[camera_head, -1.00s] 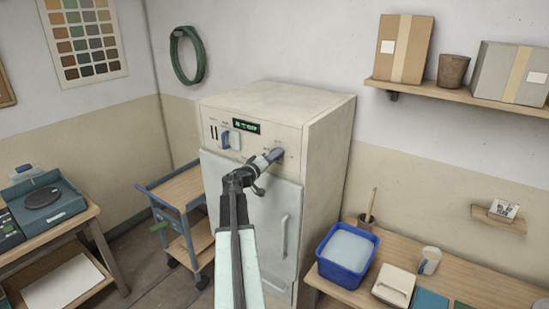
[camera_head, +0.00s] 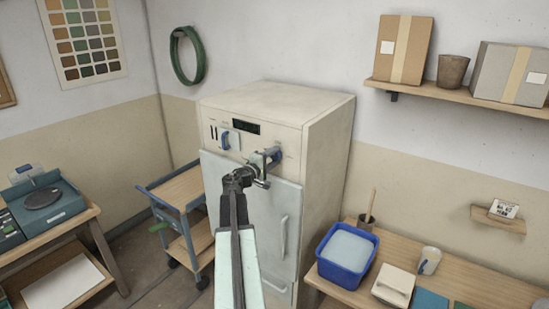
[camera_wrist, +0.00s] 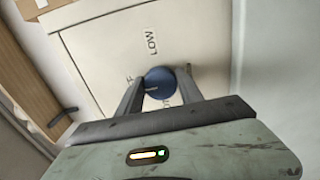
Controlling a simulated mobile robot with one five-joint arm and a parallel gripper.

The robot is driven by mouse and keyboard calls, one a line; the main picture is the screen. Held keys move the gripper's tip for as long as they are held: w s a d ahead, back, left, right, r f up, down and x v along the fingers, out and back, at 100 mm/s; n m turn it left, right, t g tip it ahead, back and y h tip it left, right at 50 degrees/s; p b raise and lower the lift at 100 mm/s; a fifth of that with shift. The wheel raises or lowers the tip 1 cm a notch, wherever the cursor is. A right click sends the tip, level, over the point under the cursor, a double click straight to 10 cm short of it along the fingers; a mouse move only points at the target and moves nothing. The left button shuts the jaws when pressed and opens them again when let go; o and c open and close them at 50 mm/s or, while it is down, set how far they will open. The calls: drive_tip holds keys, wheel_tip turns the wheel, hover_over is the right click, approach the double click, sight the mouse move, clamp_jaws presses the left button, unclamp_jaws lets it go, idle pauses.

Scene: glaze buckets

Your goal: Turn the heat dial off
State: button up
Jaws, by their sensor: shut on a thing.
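The heat dial is a round blue knob (camera_head: 276,154) on the right of the cream kiln's front panel (camera_head: 293,140). In the wrist view the dial (camera_wrist: 160,80) sits between my two fingers, with "LOW" printed above it and other lettering partly hidden by the fingers. My gripper (camera_head: 266,160) is shut on the dial, one finger on each side; it also shows in the wrist view (camera_wrist: 157,90). The panel's display (camera_head: 246,128) is dark. Part of the dial is hidden behind my gripper in the head view.
A blue-framed cart (camera_head: 178,190) stands at left. A wooden bench (camera_head: 455,287) with a blue tub (camera_head: 326,268) stands at right.

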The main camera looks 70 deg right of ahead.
drive_tip(key=shift+a+f, duration=0.1)
idle(0.3)
drive_tip(key=o, duration=1.3)
drive_tip(key=shift+o, duration=0.2)
drive_tip(key=v, duration=0.7)
drive_tip(key=shift+w+a, duration=0.15)
drive_tip(key=shift+a, duration=0.2)
